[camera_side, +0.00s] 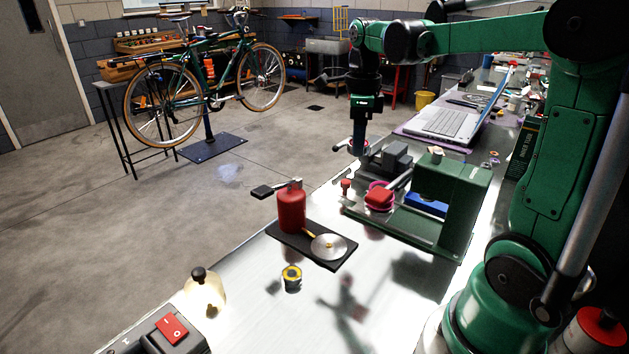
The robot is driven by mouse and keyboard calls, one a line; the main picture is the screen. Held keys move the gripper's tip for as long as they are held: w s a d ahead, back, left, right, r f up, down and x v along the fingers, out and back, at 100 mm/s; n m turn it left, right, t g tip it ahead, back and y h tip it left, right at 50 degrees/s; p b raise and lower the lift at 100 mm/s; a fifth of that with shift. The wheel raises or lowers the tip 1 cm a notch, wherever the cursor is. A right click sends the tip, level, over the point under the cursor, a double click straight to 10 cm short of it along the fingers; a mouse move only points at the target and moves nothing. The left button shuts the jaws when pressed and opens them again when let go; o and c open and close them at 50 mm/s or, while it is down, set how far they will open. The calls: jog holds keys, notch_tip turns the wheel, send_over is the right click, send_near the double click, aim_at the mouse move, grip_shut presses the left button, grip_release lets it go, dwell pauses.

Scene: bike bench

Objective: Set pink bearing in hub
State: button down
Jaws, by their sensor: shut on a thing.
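My gripper (358,150) points down above the far left end of a green bench fixture (405,222). The fingers are dark and small, so the exact hold is hard to see. I cannot tell for certain which part is the hub.
A red cylinder (291,208) and a silver disc (328,246) stand on a black plate at the front. A tall green housing (455,200) and a laptop (447,122) are to the right. The front bench surface is mostly clear.

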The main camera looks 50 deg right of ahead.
jog(key=d+f, duration=0.1)
jog(key=d, duration=0.1)
jog(key=s+d+f+m, duration=0.1)
jog(key=d, duration=0.1)
jog(key=s+d+f+m, duration=0.1)
jog(key=d+f, duration=0.1)
jog(key=d, duration=0.1)
jog(key=shift+s+d, duration=0.1)
jog(key=shift+s, duration=0.05)
jog(key=shift+f, duration=2.9)
jog(key=shift+f, duration=0.5)
jog(key=c, duration=0.5)
grip_release()
jog(key=shift+c, duration=0.2)
notch_tip(320, 180, up, 11)
